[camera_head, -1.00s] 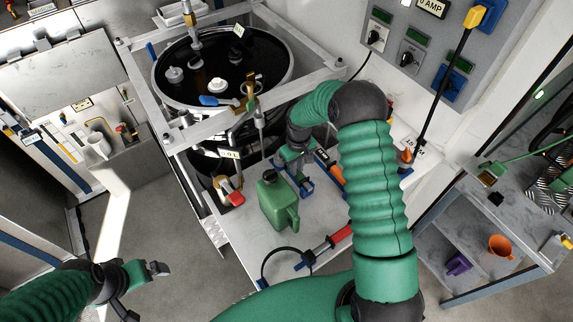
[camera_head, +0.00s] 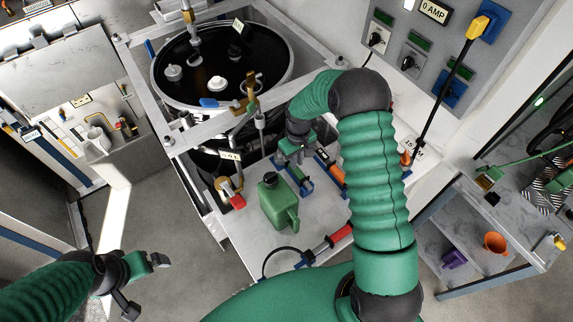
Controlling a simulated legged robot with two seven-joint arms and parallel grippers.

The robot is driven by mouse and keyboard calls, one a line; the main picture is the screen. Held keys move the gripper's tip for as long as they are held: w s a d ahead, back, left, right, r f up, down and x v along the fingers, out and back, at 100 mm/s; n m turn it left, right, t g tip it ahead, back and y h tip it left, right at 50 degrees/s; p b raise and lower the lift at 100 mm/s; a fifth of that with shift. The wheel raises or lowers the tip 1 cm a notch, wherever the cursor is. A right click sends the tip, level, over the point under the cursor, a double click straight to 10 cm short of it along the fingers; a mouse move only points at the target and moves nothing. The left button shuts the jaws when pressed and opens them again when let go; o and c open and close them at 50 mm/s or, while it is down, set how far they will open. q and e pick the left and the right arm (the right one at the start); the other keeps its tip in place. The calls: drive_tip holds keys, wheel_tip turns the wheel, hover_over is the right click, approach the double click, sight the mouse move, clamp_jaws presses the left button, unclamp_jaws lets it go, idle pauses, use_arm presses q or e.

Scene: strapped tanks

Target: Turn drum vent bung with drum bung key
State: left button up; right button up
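The black drum (camera_head: 216,98) stands inside a grey metal frame at the upper middle. Two white bungs, one near the left rim (camera_head: 173,72) and one nearer the middle (camera_head: 219,84), sit on its dark top; I cannot tell which is the vent bung. My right gripper (camera_head: 299,163) points down over the bench, right of the drum, close to small blue holders (camera_head: 305,187). Its fingertips are small and partly hidden, so its opening is unclear. I cannot make out the bung key. My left gripper (camera_head: 146,284) is open and empty over the floor at the lower left.
A green jug (camera_head: 277,203) stands on the bench just below the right gripper. A red-handled tool (camera_head: 331,241) lies at the front. A switch panel (camera_head: 420,50) is at upper right.

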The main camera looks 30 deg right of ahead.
drive_tip(key=shift+o, duration=1)
drive_tip(key=shift+d, duration=0.1)
use_arm(q)
drive_tip(key=shift+d+r, duration=0.1)
drive_tip(key=shift+d, duration=0.2)
use_arm(e)
drive_tip(key=shift+d, duration=0.15)
use_arm(q)
drive_tip(key=shift+s, duration=0.1)
use_arm(e)
drive_tip(key=shift+s, duration=0.1)
